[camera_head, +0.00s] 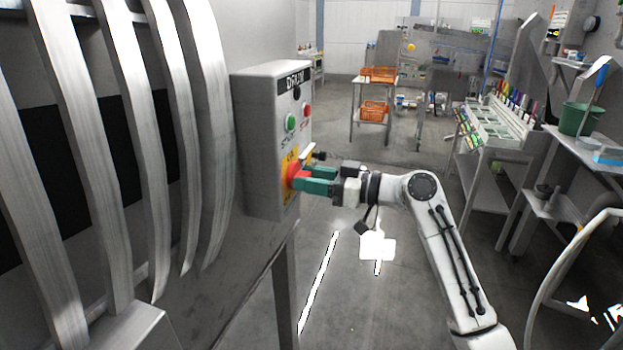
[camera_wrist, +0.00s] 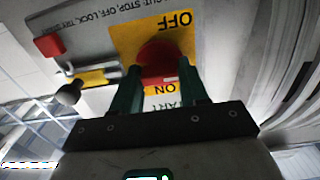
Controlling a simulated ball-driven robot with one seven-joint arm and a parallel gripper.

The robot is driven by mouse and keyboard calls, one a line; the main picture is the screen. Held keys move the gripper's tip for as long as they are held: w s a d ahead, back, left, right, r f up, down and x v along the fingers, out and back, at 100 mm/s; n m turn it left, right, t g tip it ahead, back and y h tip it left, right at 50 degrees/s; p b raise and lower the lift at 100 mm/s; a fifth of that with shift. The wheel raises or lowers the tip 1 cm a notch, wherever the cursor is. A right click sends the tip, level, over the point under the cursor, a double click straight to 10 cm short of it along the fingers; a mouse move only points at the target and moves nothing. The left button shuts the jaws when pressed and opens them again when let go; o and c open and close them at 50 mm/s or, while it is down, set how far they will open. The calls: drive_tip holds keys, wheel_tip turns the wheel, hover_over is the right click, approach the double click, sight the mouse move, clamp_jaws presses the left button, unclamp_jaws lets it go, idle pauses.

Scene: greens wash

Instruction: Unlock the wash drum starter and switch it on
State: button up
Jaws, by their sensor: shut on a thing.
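The starter box (camera_head: 262,130) is grey, labelled DRUM, and fixed beside the large drum. On its front are a green button (camera_head: 290,122) and a red button (camera_head: 306,111). Below them a red rotary knob (camera_head: 294,171) sits on a yellow plate; the wrist view shows the knob (camera_wrist: 158,58) with OFF and ON lettering around it. My gripper (camera_head: 304,179) has its green fingers closed on the red knob. In the wrist view a red padlock-like block (camera_wrist: 49,46) and a yellow piece (camera_wrist: 90,79) lie to the left of the plate.
The slatted metal drum (camera_head: 160,140) fills the left. A bench with coloured items (camera_head: 497,120) and a green bucket (camera_head: 578,119) stand at the right. A rack with orange crates (camera_head: 375,110) is farther back. The floor between is open.

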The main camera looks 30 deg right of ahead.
drive_tip(key=m+p, duration=0.1)
drive_tip(key=m, duration=0.1)
drive_tip(key=m+p, duration=0.1)
drive_tip(key=m, duration=0.2)
drive_tip(key=m+p, duration=0.2)
drive_tip(key=m, duration=0.1)
drive_tip(key=shift+r, duration=0.25)
drive_tip(key=m+p, duration=0.4)
drive_tip(key=m, duration=0.1)
drive_tip(key=shift+r+m, duration=0.1)
drive_tip(key=shift+m, duration=0.2)
drive_tip(key=shift+d+m+p, duration=0.1)
drive_tip(key=shift+m+p, duration=1.7)
drive_tip(key=shift+m, duration=0.2)
drive_tip(key=shift+f, duration=0.25)
drive_tip(key=o, duration=1.1)
drive_tip(key=shift+c, duration=0.2)
